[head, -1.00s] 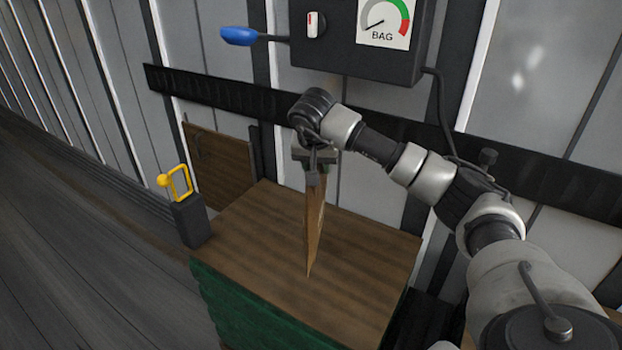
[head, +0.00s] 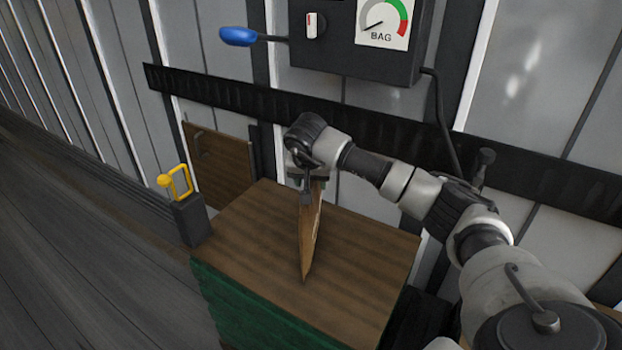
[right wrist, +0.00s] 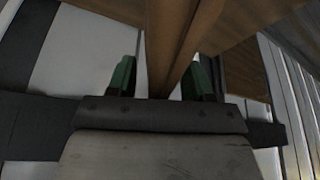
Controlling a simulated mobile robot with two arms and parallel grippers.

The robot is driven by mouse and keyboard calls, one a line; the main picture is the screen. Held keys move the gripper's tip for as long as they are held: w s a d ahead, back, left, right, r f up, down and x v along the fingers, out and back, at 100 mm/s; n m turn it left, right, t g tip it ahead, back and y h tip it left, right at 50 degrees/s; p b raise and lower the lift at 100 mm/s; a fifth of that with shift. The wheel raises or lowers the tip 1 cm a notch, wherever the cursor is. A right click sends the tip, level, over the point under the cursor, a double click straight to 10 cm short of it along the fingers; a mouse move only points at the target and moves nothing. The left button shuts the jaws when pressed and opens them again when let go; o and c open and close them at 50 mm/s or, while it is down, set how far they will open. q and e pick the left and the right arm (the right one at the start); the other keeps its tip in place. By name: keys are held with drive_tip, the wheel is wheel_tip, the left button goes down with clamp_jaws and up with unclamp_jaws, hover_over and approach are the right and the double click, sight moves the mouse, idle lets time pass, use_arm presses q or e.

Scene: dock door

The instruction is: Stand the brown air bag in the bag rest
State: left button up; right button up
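The brown air bag (head: 310,235) hangs nearly edge-on below my right gripper (head: 308,180), in front of the wooden tabletop in the head view. Its lower end narrows to a point over the boards; I cannot tell whether it touches them. In the right wrist view the bag (right wrist: 172,45) passes between the two green finger pads of my right gripper (right wrist: 162,80), which is shut on it. I cannot surely identify the bag rest; a brown upright panel (head: 220,168) beside a dark post stands against the wall behind the table. My left gripper is not in view.
The table (head: 365,270) has a wooden top and green side, mostly bare. A dark holder (head: 190,222) with a yellow handle (head: 180,183) stands at its left. A black box (head: 355,45) with a BAG gauge and blue-ended lever hangs above. A dark rail (head: 220,95) crosses the wall.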

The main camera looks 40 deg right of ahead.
drive_tip(key=shift+o, duration=0.6)
drive_tip(key=shift+r, duration=0.1)
